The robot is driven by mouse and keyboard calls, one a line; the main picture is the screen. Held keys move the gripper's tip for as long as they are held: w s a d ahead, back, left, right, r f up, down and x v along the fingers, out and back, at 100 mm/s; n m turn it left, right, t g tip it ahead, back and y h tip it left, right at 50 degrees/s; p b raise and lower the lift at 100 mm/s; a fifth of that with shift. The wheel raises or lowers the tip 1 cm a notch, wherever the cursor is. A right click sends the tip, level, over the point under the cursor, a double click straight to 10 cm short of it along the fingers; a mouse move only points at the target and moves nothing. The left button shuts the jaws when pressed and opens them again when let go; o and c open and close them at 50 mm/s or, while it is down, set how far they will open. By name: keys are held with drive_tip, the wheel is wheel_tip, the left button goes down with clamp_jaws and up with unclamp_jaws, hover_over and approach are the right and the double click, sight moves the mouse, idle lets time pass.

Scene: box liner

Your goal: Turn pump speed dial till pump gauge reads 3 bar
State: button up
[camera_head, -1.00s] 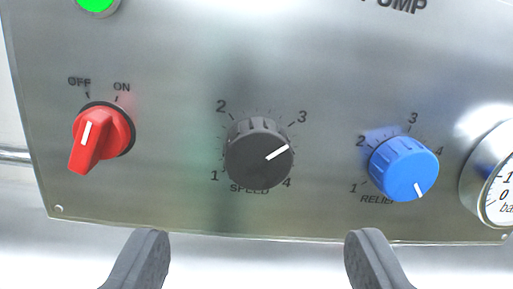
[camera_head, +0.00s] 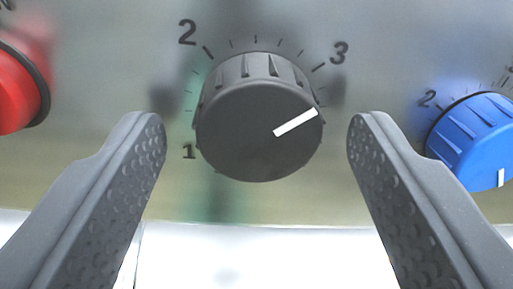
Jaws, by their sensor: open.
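The speed dial (camera_head: 255,140) is a dark grey ribbed knob in the middle of the view. Its white pointer aims to the upper right, a little below the 3 mark. The numbers 1, 2 and 3 show around it; the 4 is not visible. My gripper (camera_head: 256,135) is open, with one dark finger on each side of the dial. Clear gaps show between both fingers and the knob, so they do not appear to touch it. The pump gauge is out of view now.
The blue relief knob (camera_head: 478,140) is close to the right finger. Part of the red switch (camera_head: 18,92) shows at the left edge. The metal panel (camera_head: 330,205) ends below the dial, with a bright white area beneath.

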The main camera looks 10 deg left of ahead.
drive_tip(key=c, duration=1)
drive_tip(key=shift+f+n+b, duration=0.15)
drive_tip(key=shift+n+b, duration=0.15)
drive_tip(key=shift+b, duration=0.8)
drive_tip(key=o, duration=1)
drive_tip(key=shift+s, duration=0.1)
drive_tip(key=b+v, duration=0.3)
drive_tip(key=v, duration=1)
drive_tip(key=shift+s, duration=0.3)
drive_tip(key=shift+d, duration=0.25)
